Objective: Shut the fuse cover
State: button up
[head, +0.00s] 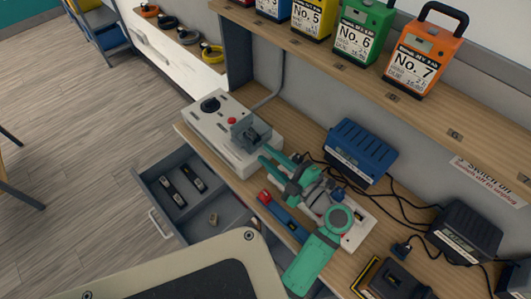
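A white control box (205,128) stands on the wooden bench, with a black knob and a red button on top. At its right end is a small grey fuse cover (243,130) that appears to stand raised beside a dark part. My gripper (263,156), at the end of my teal and grey arm, has its fingertips close to the right of the fuse cover, low over the box's edge. I cannot tell whether they touch it. The gap between the fingers is too small to judge, and nothing is visibly held.
Below the bench a grey drawer (147,182) stands open with dark items inside. A blue unit (361,150) and a black charger (466,231) with cables sit behind my arm. A shelf above holds several numbered cases, including orange No. 7 (426,64).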

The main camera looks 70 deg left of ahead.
jog(key=shift+v, duration=1.1)
jog(key=s, duration=0.1)
jog(key=s+d, duration=0.1)
jog(key=s, duration=0.1)
jog(key=s+d+r, duration=0.1)
jog(key=s, duration=0.1)
